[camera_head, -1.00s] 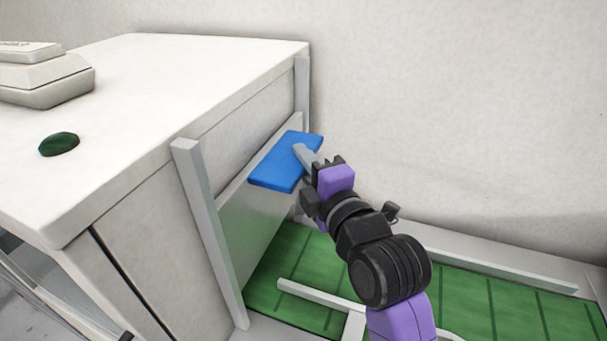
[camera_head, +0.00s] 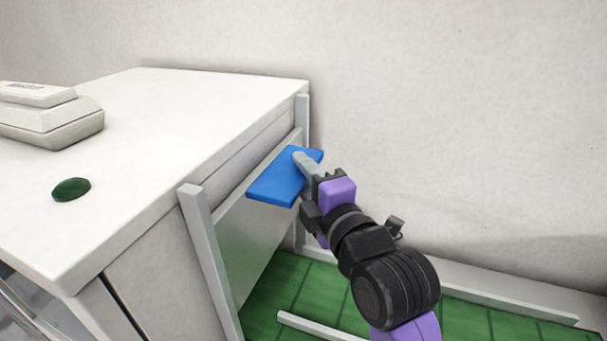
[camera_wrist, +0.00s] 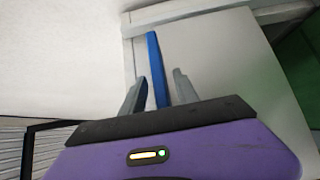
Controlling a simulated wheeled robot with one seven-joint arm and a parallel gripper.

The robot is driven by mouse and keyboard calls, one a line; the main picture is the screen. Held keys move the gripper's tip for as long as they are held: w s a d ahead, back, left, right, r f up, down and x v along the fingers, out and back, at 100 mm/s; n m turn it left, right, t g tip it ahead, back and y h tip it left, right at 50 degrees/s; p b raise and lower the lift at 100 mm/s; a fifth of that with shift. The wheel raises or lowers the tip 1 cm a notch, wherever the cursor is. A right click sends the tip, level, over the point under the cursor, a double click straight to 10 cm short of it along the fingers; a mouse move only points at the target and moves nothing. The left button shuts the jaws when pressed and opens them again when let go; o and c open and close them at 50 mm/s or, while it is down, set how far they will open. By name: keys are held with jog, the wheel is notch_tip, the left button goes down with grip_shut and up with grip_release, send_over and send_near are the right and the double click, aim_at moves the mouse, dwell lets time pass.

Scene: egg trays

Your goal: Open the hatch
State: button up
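The hatch is a grey panel (camera_head: 248,255) standing between two grey posts on the side of a white cabinet. Its flat blue handle (camera_head: 273,186) sticks out from the panel's upper part. It also shows edge-on in the wrist view (camera_wrist: 155,60). My gripper (camera_head: 301,158) is at the handle's right end. In the wrist view its two grey fingers (camera_wrist: 160,76) stand apart, one on each side of the handle, with narrow gaps. Contact with the handle is hard to tell.
The white cabinet top (camera_head: 190,110) carries a pale box-shaped device (camera_head: 50,118) and a green button (camera_head: 71,189). The near post (camera_head: 208,250) stands left of the handle. A green slatted surface (camera_head: 465,325) lies below, and a plain wall rises behind.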

jog(key=b+v, duration=0.2)
jog(key=v, duration=0.6)
dwell(0.4)
